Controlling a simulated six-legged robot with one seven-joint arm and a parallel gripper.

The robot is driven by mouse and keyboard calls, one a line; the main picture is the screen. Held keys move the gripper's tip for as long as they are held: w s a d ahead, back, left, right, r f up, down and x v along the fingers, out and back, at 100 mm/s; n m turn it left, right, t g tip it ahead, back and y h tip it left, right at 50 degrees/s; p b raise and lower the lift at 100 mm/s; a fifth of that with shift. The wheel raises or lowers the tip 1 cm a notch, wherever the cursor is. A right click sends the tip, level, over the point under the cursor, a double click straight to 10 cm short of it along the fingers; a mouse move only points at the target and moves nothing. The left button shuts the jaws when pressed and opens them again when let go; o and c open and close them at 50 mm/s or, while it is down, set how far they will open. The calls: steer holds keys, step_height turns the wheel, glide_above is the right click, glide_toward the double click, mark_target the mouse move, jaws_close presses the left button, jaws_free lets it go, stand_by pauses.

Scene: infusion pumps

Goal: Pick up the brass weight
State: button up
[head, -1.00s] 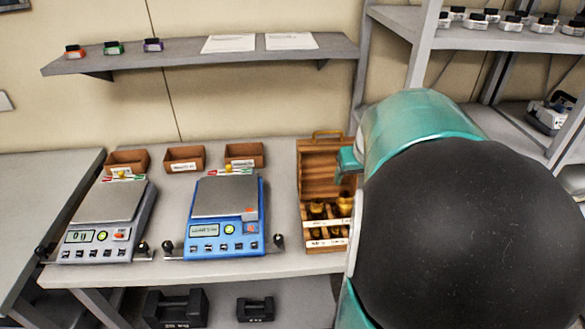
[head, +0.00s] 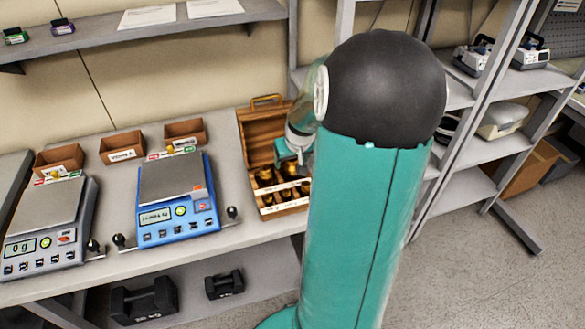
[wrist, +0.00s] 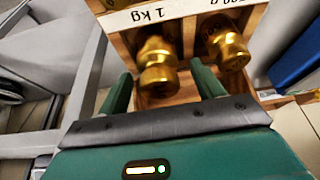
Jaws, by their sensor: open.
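Brass weights (head: 265,175) stand in the compartments of an open wooden box (head: 257,128) at the back right of the bench. In the wrist view, a brass weight (wrist: 157,62) under the "1 kg" label shows between my gripper's two teal fingers. A second brass weight (wrist: 226,45) stands in the compartment to its right, outside the fingers. My gripper (wrist: 159,72) is open, with a gap on each side of the weight. In the head view my arm hides part of the box. I cannot tell how deep the fingertips are.
A blue scale (head: 172,180) and a grey scale (head: 45,215) stand left of the box. Small brown bins (head: 122,146) line the wall behind them. A shelf (head: 110,38) hangs above. Dark dumbbells (head: 145,300) lie below the bench. A metal rack (head: 470,120) stands to the right.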

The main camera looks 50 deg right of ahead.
steer(key=shift+w+f, duration=0.1)
steer(key=shift+f, duration=0.25)
jaws_close()
steer(key=shift+d+r, duration=0.1)
steer(key=shift+r, duration=0.1)
steer(key=shift+r, duration=0.2)
step_height(320, 180, up, 2)
steer(key=shift+w+r, duration=0.1)
steer(key=shift+r, duration=0.05)
steer(key=s+a+r, duration=0.9)
steer(key=a+r, duration=0.1)
steer(key=shift+s, duration=0.4)
